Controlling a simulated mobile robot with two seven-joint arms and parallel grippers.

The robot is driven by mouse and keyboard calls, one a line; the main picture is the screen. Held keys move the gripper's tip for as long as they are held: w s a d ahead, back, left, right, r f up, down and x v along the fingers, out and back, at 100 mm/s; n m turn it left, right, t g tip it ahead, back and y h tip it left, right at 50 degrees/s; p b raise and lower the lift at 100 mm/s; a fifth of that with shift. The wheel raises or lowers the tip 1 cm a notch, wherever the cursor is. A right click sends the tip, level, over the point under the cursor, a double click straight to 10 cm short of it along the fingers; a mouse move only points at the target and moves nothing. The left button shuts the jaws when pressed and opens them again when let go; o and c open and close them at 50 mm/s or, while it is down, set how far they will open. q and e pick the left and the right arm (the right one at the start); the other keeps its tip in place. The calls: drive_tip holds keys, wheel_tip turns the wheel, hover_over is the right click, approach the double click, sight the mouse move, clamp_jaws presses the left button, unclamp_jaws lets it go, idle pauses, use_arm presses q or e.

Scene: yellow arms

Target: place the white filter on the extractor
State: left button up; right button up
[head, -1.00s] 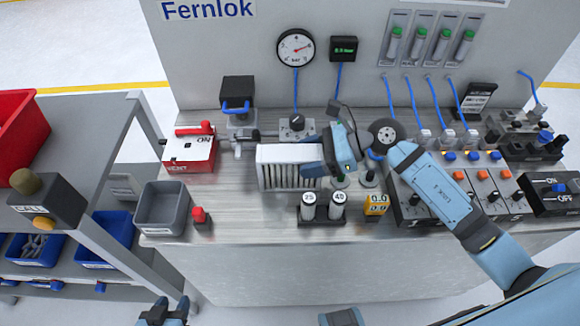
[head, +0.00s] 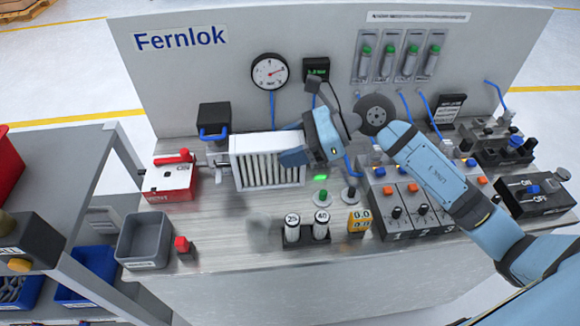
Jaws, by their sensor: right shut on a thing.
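The white filter (head: 268,172) is a boxy white frame with pale pleats facing me. My right gripper (head: 300,150) is shut on its right end and holds it over the back left of the bench. Its left edge is close to a small metal fitting by the red-and-white box; I cannot tell whether they touch. The gripper's fingers are partly hidden by its own body. No part in view is clearly marked as the extractor. My left gripper is not in view.
A black box with a blue handle (head: 213,121) stands behind left, and a red-and-white box (head: 169,181) is left of the filter. A grey bin (head: 146,240), two white canisters (head: 306,231) and switch boxes (head: 405,212) stand on the bench (head: 225,235). The front middle-left is clear.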

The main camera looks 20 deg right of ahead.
wheel_tip(320, 180, up, 9)
drive_tip(key=shift+r, duration=0.15)
drive_tip(key=shift+w+d+r, duration=0.1)
drive_tip(key=shift+w+d, duration=0.05)
drive_tip(key=shift+w, duration=0.05)
drive_tip(key=w+d+f+m+t+h, duration=0.2)
drive_tip(key=w+d+f+m+t, duration=0.2)
drive_tip(key=d+f, duration=0.25)
use_arm(q)
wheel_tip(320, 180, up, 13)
drive_tip(key=p, duration=1.4)
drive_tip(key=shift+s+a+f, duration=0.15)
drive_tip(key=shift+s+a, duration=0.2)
use_arm(e)
wheel_tip(320, 180, up, 6)
drive_tip(key=m+t+h, duration=0.4)
drive_tip(key=m, duration=0.1)
drive_tip(key=shift+h, duration=0.3)
drive_tip(key=shift+w, duration=0.1)
drive_tip(key=shift+a, duration=0.15)
